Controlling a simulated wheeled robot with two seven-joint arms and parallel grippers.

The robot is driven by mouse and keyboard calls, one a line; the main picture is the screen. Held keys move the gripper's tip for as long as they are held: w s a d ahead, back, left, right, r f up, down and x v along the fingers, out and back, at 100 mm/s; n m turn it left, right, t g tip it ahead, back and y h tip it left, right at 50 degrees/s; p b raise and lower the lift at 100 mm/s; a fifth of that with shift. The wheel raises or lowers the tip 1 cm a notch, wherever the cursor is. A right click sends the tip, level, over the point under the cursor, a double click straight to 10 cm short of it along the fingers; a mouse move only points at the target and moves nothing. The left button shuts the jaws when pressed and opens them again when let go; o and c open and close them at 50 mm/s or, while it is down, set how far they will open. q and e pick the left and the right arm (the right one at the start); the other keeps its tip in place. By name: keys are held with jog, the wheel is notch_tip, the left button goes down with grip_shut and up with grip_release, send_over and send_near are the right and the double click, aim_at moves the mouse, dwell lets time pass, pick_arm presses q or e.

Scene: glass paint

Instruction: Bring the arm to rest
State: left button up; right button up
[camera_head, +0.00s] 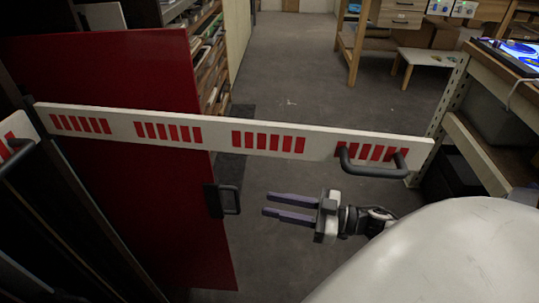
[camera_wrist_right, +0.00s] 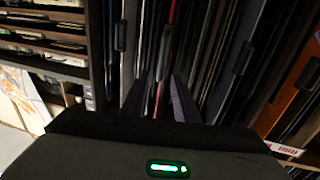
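My right gripper (camera_head: 265,203) is in the middle of the head view, its two fingers pointing left and standing apart with nothing between them. It is a little to the right of the black handle (camera_head: 229,200) on the red panel (camera_head: 115,110). The white bar with red stripes (camera_head: 218,137) crosses above it in the picture. In the right wrist view, the gripper's two fingers (camera_wrist_right: 158,85) are spread and point at a rack of upright panels (camera_wrist_right: 215,50). My left gripper is not in view.
The bar has a dark handle (camera_head: 373,165) near its right end. A metal shelf (camera_head: 475,150) with boxes stands at the right. A wooden table (camera_head: 365,45) stands at the back. Bare grey floor (camera_head: 300,90) lies between. Shelves (camera_wrist_right: 45,45) show left in the wrist view.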

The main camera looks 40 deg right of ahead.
dwell(0.5)
